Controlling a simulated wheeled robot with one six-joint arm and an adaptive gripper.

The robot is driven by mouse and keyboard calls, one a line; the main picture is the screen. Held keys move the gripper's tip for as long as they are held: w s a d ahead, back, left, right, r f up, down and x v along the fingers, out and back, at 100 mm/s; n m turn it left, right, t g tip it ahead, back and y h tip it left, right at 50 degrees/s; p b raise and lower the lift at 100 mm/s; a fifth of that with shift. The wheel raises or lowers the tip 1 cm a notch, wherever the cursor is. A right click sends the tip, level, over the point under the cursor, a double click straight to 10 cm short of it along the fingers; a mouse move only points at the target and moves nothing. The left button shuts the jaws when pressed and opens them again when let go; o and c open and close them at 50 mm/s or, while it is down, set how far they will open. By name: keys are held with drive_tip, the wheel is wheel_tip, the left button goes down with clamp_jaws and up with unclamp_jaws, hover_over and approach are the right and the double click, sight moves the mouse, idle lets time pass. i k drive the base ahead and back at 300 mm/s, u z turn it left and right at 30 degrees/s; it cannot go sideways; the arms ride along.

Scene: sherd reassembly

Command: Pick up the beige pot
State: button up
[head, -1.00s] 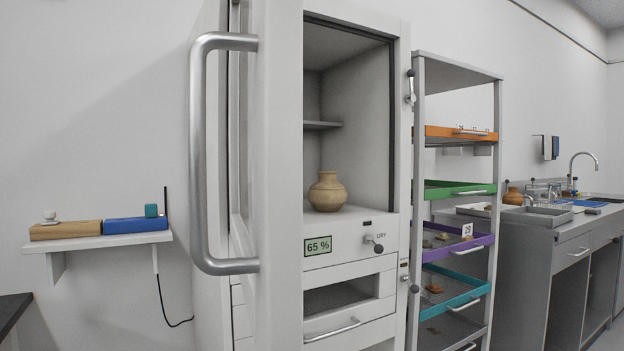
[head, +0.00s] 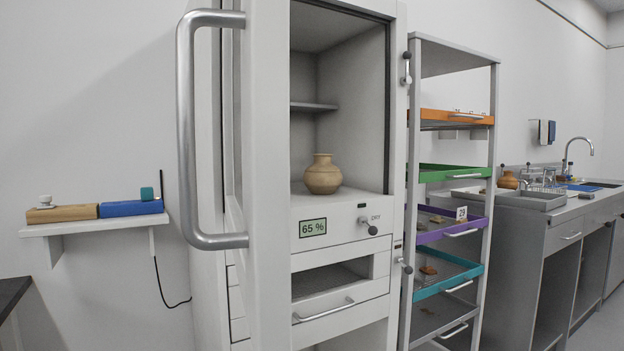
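The beige pot (head: 323,174) stands upright on the floor of the open cabinet compartment in the head view. It has a round body, a short neck and a flared rim. The cabinet (head: 344,212) has its door (head: 266,130) swung open toward me, and the door's long metal handle (head: 185,130) faces left. My gripper is not in view.
An inner shelf (head: 313,106) sits above the pot. A rack with coloured trays (head: 455,170) stands to the right, then a sink counter (head: 560,210). A wall shelf (head: 95,225) with blocks is at the left. The open door edge juts out left of the pot.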

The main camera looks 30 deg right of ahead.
sight(322, 177)
drive_tip(key=u, duration=3.1)
drive_tip(key=k, duration=2.35)
drive_tip(key=z, duration=2)
